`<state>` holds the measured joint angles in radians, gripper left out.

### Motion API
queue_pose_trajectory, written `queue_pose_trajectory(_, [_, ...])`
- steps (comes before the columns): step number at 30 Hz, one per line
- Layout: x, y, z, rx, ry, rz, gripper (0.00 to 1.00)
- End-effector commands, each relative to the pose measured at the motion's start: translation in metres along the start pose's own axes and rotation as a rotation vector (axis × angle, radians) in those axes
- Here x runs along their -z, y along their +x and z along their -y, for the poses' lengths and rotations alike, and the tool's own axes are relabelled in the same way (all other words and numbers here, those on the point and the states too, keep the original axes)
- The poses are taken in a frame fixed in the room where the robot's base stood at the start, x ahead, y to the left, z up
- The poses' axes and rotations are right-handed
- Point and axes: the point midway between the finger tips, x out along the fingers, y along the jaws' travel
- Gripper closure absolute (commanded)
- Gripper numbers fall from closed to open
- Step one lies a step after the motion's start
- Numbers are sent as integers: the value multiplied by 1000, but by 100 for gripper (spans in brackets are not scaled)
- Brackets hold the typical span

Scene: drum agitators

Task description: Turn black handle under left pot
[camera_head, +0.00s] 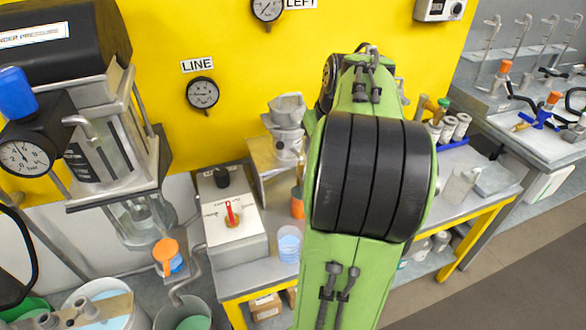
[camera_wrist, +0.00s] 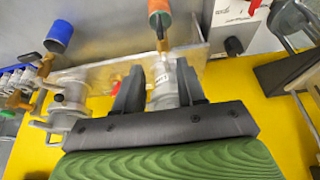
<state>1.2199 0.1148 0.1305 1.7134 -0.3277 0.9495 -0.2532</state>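The left pot (camera_head: 286,122) is a grey metal vessel on a metal stand, left of my arm in the head view. In the wrist view, which is turned around, it is the grey metal body (camera_wrist: 163,93) beyond my gripper (camera_wrist: 159,66), with an orange-capped fitting (camera_wrist: 160,22). My gripper is open, its two dark fingers apart on either side of the pot in the picture. I see nothing held between them. I cannot make out the black handle under the pot. My gripper is hidden behind my arm in the head view.
A second grey metal pot (camera_wrist: 68,112) with a blue-capped fitting (camera_wrist: 58,35) stands beside it. A control box (camera_head: 235,232) with a red switch and black knob (camera_head: 222,177) is close by. The yellow wall (camera_head: 240,60) is behind. A clear cup (camera_head: 289,243) is on the bench.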

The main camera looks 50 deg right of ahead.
Motion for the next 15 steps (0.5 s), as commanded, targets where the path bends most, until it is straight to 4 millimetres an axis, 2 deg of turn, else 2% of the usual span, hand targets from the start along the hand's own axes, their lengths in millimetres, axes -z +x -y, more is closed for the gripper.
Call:
queue_pose_trajectory(6, [-3, 56, 2, 5, -2, 5, 61])
queue_pose_trajectory(15, [-3, 128, 2, 4, -2, 4, 61])
